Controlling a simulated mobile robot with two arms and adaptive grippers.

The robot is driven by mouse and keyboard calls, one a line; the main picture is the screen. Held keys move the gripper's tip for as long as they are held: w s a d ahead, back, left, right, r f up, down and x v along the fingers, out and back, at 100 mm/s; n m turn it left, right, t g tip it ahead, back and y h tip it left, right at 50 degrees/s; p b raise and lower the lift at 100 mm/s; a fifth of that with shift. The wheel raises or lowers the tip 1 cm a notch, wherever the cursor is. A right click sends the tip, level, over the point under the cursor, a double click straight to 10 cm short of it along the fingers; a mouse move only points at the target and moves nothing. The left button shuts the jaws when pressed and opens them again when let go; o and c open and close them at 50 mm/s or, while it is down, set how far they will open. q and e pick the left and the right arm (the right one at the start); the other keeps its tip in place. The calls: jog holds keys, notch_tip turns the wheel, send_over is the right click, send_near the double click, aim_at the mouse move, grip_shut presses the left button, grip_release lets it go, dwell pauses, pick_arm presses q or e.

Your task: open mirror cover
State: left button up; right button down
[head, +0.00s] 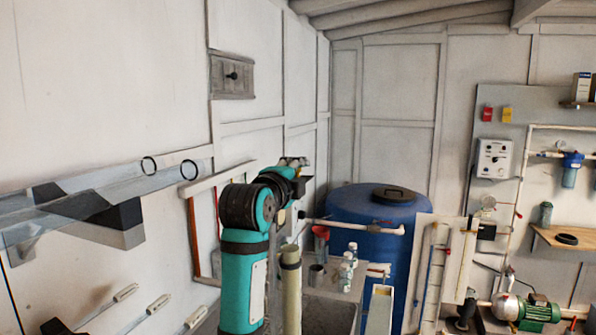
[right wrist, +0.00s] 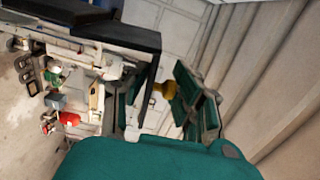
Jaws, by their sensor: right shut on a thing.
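A yellow knob (right wrist: 161,90) shows in the right wrist view between the dark green fingers of my right gripper (right wrist: 165,97). The gripper is shut on this knob; the contact itself is partly hidden. I cannot tell for certain whether the knob belongs to the mirror cover. In the head view my teal right arm reaches up in the middle, its end near the left wall, with the fingertips hidden. My left gripper is not in view.
A blue barrel (head: 370,225) stands behind the arm on the right. Small bottles (head: 348,262) stand on a bench beside it. Clear angled panels (head: 105,195) project from the left wall. A green motor (head: 537,313) is at lower right.

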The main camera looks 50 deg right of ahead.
jog(key=shift+w+a+r+n+p, duration=0.25)
jog(key=shift+w+r+n+p, duration=0.3)
jog(key=shift+r+n+p, duration=0.35)
jog(key=shift+w+a+f+n+p, duration=0.15)
jog(key=shift+w+n+p, duration=0.2)
jog(key=shift+n, duration=0.35)
